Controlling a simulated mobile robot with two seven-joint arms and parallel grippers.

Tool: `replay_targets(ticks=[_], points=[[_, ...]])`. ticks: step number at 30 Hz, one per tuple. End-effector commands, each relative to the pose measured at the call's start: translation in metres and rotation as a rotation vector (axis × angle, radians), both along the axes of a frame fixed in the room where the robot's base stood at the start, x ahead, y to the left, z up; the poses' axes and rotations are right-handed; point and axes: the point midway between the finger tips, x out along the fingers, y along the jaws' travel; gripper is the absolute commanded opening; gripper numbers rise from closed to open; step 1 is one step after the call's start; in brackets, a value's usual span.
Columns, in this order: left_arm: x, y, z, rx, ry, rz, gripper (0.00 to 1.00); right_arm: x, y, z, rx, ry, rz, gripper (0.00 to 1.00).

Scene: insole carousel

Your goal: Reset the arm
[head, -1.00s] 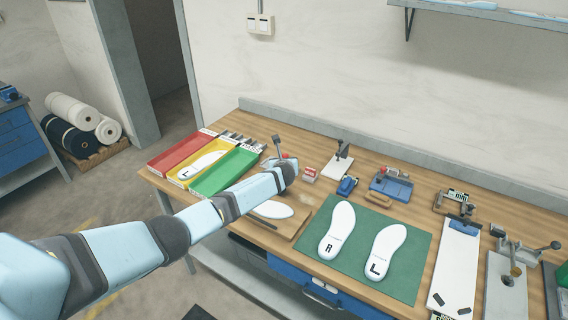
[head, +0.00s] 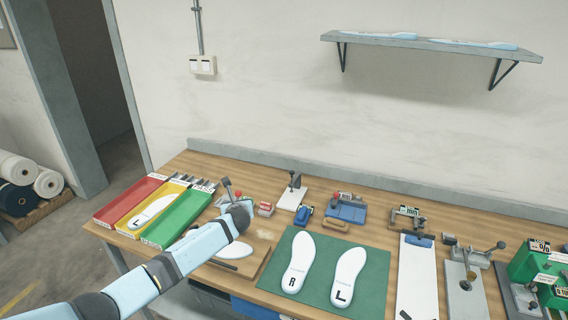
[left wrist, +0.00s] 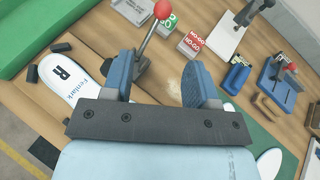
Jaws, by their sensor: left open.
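My left gripper (head: 236,208) is raised over the workbench (head: 408,192) near the wooden board (head: 262,262). In the left wrist view its two blue fingers (left wrist: 160,80) are spread apart with nothing held between them. A lever with a red knob (left wrist: 162,10) shows beyond the fingers; I cannot tell whether it touches them. A white insole marked R (left wrist: 70,88) lies to the left in that view. In the head view my arm partly hides an insole (head: 232,250) on the board. My right gripper is not in view.
Red (head: 128,192), yellow (head: 135,223) and green (head: 195,208) trays stand at the left, an L insole (head: 152,208) in the yellow one. A green mat (head: 322,262) bears R and L insoles. Several bench tools stand behind and right. A shelf (head: 430,45) hangs above.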

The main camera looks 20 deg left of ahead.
Motion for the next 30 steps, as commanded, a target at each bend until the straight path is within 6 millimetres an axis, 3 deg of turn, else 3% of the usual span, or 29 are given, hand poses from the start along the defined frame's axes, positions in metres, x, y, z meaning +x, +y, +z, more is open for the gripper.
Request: replay_targets(ticks=[5,8,12,18,24,30], points=[[-0.017,-0.016,-0.013,-0.086,-0.004,0.027,0.54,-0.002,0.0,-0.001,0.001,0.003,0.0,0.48],[-0.054,-0.044,-0.034,-0.272,-0.013,0.099,0.54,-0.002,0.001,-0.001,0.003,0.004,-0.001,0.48],[-0.134,-0.088,-0.06,-0.641,-0.023,0.298,0.54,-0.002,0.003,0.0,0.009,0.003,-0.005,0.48],[-0.257,-0.123,-0.068,-1.126,-0.033,0.697,0.54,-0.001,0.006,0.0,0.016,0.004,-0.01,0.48],[-0.371,-0.129,-0.047,-1.476,-0.073,1.154,0.54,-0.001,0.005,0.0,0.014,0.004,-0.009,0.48],[-0.439,-0.125,-0.023,-1.632,-0.126,1.461,0.54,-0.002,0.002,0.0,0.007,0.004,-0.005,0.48]])
